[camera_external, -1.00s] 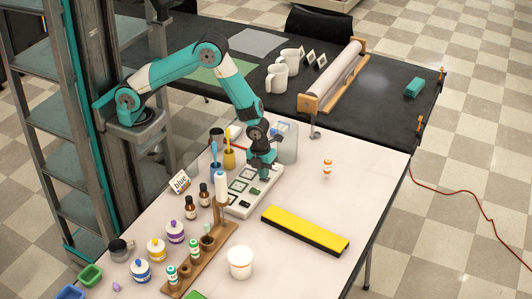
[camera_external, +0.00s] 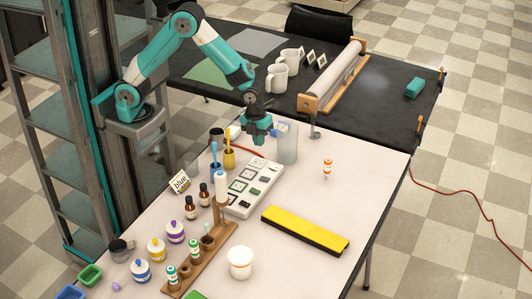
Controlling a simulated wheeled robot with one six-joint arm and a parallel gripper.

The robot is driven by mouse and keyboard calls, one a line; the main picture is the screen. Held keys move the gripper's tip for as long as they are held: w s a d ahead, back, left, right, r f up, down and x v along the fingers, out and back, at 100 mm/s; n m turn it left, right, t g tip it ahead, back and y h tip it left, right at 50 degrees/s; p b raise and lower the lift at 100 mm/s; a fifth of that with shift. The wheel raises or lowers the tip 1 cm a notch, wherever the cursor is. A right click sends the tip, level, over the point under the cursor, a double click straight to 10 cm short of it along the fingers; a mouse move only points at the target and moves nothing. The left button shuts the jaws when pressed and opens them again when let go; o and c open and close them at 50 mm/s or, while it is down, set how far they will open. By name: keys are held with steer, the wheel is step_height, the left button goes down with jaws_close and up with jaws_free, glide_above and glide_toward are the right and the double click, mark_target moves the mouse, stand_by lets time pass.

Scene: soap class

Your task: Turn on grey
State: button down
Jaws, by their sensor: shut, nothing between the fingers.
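A white switch panel (camera_external: 235,211) lies on the light table, slanting from front left to back right. It carries a row of square framed patches on its left side and a row of small dark and greenish rocker switches (camera_external: 255,192) along its right side. Which patch is grey, and which way each rocker is tipped, is too small to tell. My gripper (camera_external: 258,142) points down, shut and empty, above the table just behind the panel's far end. It appears clear of the panel.
A clear cylinder (camera_external: 288,150) stands close right of my gripper. Cups with a blue brush and yellow brush (camera_external: 229,158) stand to its left. A wooden rack (camera_external: 199,266) with a tall white-topped tube is at the panel's near end.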

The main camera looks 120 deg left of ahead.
mark_target(268, 178)
steer(key=shift+w+b, duration=0.8)
steer(key=shift+b, duration=0.3)
steer(key=shift+f, duration=0.1)
steer(key=f, duration=0.4)
steer(key=w+f+p, duration=0.1)
steer(key=f, duration=0.8)
steer(key=shift+w+f+p, duration=0.1)
steer(key=shift+w+p, duration=0.2)
steer(key=shift+f, duration=0.25)
